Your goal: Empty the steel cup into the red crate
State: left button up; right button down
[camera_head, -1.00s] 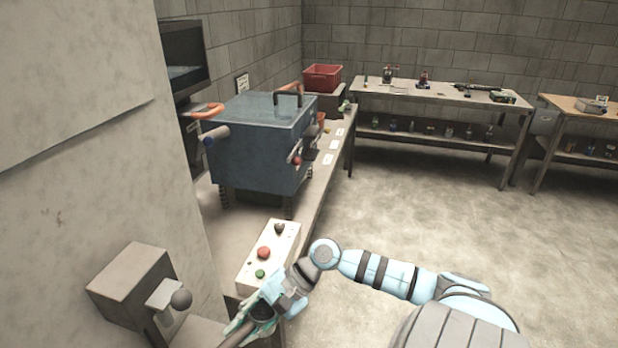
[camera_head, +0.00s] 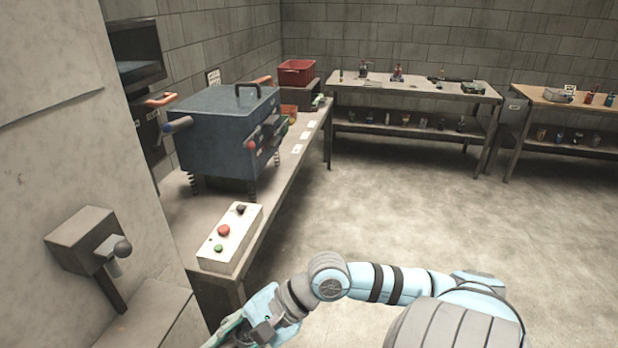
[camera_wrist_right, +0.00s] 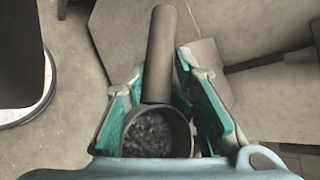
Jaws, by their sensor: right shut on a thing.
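The red crate (camera_head: 297,72) stands at the far end of the long bench, on a grey-brown box. My right gripper (camera_head: 238,334) is low in the head view, left of centre, partly cut off by the bottom edge. In the right wrist view its teal fingers (camera_wrist_right: 168,115) are shut around the steel cup (camera_wrist_right: 182,138). The cup's round mouth shows grey, grainy contents. A long grey-brown rod (camera_wrist_right: 160,50), apparently its handle, extends from it. The cup is not clearly seen in the head view. My left gripper is not in view.
A blue box machine (camera_head: 225,135) on springs stands on the bench between my arm and the crate. A white panel (camera_head: 231,236) with buttons lies nearer. A pillar (camera_head: 60,140) with a lever box (camera_head: 82,240) is at left. Open floor (camera_head: 420,215) lies right.

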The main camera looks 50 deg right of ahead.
aim_at(299, 73)
jog(key=z, duration=2.25)
jog(key=i, duration=7.15)
jog(key=u, duration=2.25)
